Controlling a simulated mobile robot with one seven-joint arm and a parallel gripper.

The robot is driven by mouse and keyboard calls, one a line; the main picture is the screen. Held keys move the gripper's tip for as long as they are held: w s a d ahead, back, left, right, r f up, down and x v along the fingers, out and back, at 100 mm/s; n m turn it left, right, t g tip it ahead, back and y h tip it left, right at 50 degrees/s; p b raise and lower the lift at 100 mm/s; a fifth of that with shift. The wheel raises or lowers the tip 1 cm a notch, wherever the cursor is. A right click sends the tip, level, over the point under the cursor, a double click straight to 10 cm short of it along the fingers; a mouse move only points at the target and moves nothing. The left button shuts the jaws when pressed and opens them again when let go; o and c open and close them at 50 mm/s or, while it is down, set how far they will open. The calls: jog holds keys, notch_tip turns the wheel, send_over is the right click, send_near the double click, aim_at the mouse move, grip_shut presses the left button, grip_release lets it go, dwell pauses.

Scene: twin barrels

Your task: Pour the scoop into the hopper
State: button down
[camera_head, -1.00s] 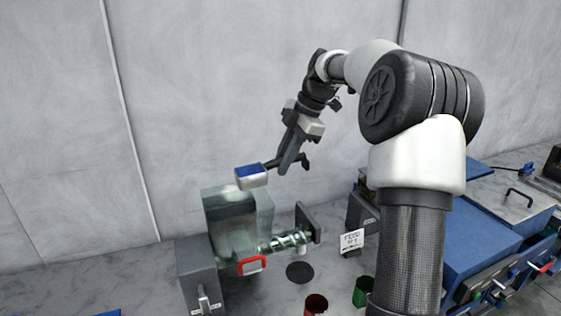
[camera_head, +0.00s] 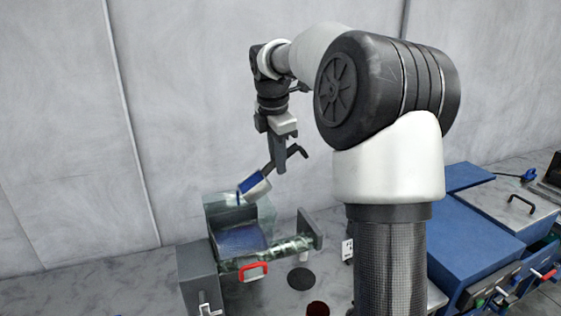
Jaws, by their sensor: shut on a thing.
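The scoop (camera_head: 257,189) is a small white-and-grey pan with a dark handle, and blue material shows at its mouth. It is tilted steeply down to the left, just above the clear hopper (camera_head: 222,212). A thin blue stream falls from its lip. Blue material (camera_head: 241,239) lies inside the hopper. My gripper (camera_head: 281,169) points down and is shut on the scoop's handle, above and to the right of the hopper. The exact finger contact is small and hard to see.
A grey box (camera_head: 201,275) stands left of the hopper. A red handle (camera_head: 253,271) is at its front. A clear tube with a screw (camera_head: 280,250) runs right to a grey plate. A dark disc (camera_head: 301,278) and a dark red cup (camera_head: 317,308) are nearby. Blue cabinets (camera_head: 470,245) fill the right.

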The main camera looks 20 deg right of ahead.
aim_at(268, 164)
jog(key=shift+a+r+h, duration=0.25)
jog(key=shift+a+h, duration=0.4)
jog(key=shift+h, duration=0.35)
jog(key=shift+a+r+h, duration=0.7)
jog(key=shift+h, duration=0.2)
jog(key=a+r+n+t+h, duration=0.1)
jog(key=a+r+h, duration=0.1)
jog(key=a+h, duration=0.9)
jog(key=shift+a+n+h, duration=0.3)
jog(key=shift+a+n, duration=0.1)
jog(key=shift+a, duration=0.15)
dwell(2.0)
jog(key=shift+r, duration=0.1)
dwell(1.0)
notch_tip(268, 164, up, 2)
jog(key=y, duration=0.4)
jog(key=m+y, duration=0.1)
jog(key=y, duration=0.3)
jog(key=shift+r+g, duration=0.15)
jog(key=shift+g, duration=0.25)
